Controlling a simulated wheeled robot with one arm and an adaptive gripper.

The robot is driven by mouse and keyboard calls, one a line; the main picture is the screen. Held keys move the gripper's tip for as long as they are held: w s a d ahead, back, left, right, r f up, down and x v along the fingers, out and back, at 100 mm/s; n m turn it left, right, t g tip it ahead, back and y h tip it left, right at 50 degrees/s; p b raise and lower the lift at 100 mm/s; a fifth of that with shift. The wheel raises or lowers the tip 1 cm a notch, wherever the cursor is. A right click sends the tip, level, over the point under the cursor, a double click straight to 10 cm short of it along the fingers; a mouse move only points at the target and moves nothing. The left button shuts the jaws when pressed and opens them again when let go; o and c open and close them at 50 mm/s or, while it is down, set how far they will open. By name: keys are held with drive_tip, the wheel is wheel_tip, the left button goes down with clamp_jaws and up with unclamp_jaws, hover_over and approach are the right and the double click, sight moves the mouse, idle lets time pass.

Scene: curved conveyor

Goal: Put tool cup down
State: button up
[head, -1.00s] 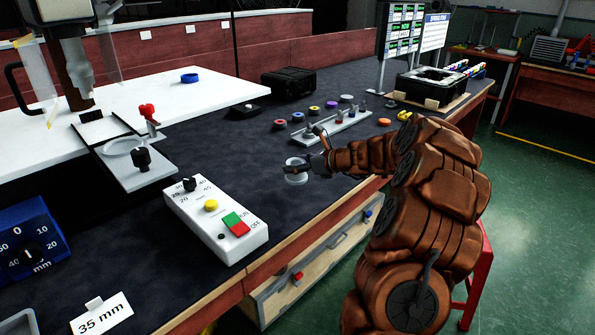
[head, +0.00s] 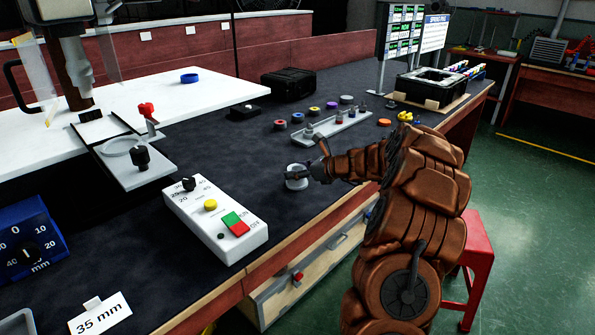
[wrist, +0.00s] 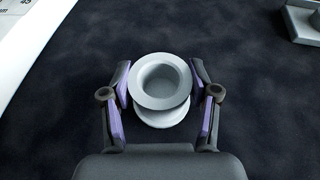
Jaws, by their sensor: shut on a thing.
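The tool cup (wrist: 160,83) is a light grey round cup with a wide rim and a round foot below. My gripper (wrist: 160,84) is shut on it, with one purple-padded finger on each side. In the head view the cup (head: 296,183) is upright over the dark mat near the table's front edge, and my gripper (head: 306,175) reaches it from the right. The gripper hides part of the cup there. I cannot tell whether its foot touches the mat.
A white control box (head: 216,222) with knobs and buttons stands to the left. A grey rack (head: 337,128) with small pieces and several coloured rings (head: 281,124) lies behind. The dark mat (head: 225,150) between them is clear. A red stool (head: 468,262) stands at the right.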

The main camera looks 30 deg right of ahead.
drive_tip(key=o, duration=1.3)
drive_tip(key=shift+o, duration=0.2)
drive_tip(key=shift+s+d+r, duration=0.2)
drive_tip(key=shift+s, duration=0.15)
drive_tip(key=p+v, duration=0.1)
drive_tip(key=v, duration=1)
drive_tip(key=shift+s, duration=0.1)
